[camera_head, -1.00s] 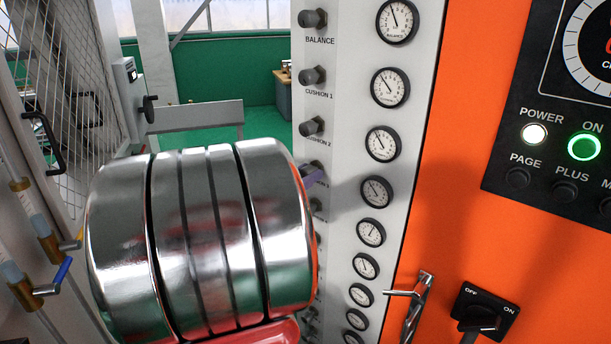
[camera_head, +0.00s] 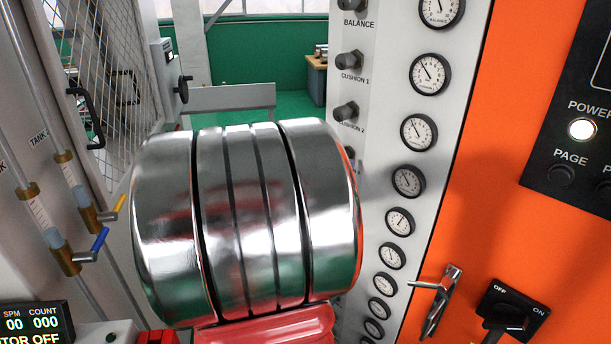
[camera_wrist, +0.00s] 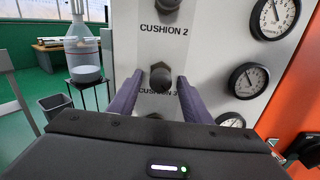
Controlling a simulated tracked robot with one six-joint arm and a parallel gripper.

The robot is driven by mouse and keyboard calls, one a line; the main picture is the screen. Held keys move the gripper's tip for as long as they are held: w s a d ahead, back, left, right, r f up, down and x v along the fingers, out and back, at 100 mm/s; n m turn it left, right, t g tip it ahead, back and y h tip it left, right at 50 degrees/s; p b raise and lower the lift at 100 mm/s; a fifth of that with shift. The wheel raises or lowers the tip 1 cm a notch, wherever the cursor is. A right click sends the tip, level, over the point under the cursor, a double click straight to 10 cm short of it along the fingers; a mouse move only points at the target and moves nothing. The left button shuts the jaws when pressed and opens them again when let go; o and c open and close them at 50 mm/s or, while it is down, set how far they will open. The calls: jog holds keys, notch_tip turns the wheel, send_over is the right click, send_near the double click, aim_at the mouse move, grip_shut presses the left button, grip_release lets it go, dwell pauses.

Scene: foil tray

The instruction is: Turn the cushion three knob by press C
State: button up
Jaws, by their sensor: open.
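In the wrist view the cushion three knob (camera_wrist: 160,77) is a dark round knob on the pale panel, with the CUSHION 3 label just below it. My gripper (camera_wrist: 160,84) has its two purple fingers open, one on each side of the knob. I cannot tell whether either finger touches it. In the head view my large silver arm link hides the gripper and the cushion three knob. The cushion two knob (camera_head: 345,111) shows above it there, and its label reads in the wrist view.
The cushion one knob (camera_head: 348,60) and a column of dial gauges (camera_head: 419,132) are on the same panel. A metal lever handle (camera_head: 441,300) and an OFF/ON switch (camera_head: 507,308) stick out from the orange face. A large bottle (camera_wrist: 84,52) on a stand is left of the panel.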

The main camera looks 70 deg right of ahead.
jog(key=v, duration=1.2)
jog(key=shift+a, duration=0.25)
dwell(2.6)
